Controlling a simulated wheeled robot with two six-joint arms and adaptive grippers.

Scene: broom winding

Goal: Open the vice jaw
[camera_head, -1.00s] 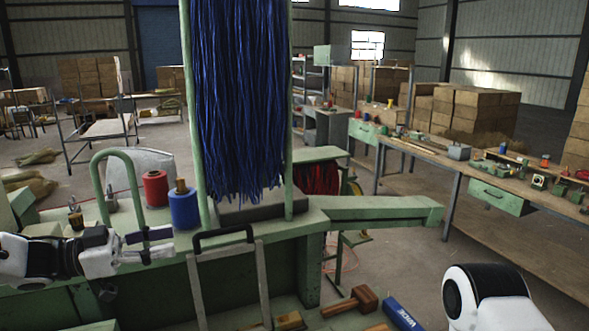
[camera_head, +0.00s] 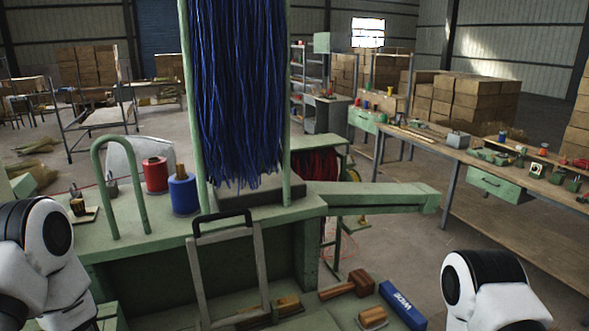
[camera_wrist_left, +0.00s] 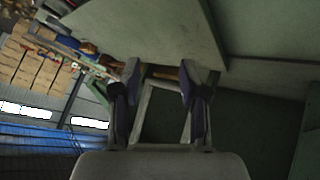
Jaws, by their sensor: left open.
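No part is plainly recognisable as a vice jaw. A grey metal frame with a black top handle (camera_head: 225,222) stands upright at the front of the green machine (camera_head: 150,240). My left arm fills the lower left of the head view, and its gripper is outside that picture. In the left wrist view my left gripper (camera_wrist_left: 158,74) is open, its two dark fingers apart. The metal frame (camera_wrist_left: 146,112) shows beyond and between them; contact cannot be judged. Of my right arm only a white link shows, and its gripper is out of view.
Blue bristles (camera_head: 238,90) hang above the bench. A red spool (camera_head: 155,176), a blue spool (camera_head: 184,195) and a green hoop (camera_head: 118,185) stand on the left. A wooden mallet (camera_head: 355,283) and a blue box (camera_head: 402,303) lie on the low front surface. A side workbench (camera_head: 470,157) stands right.

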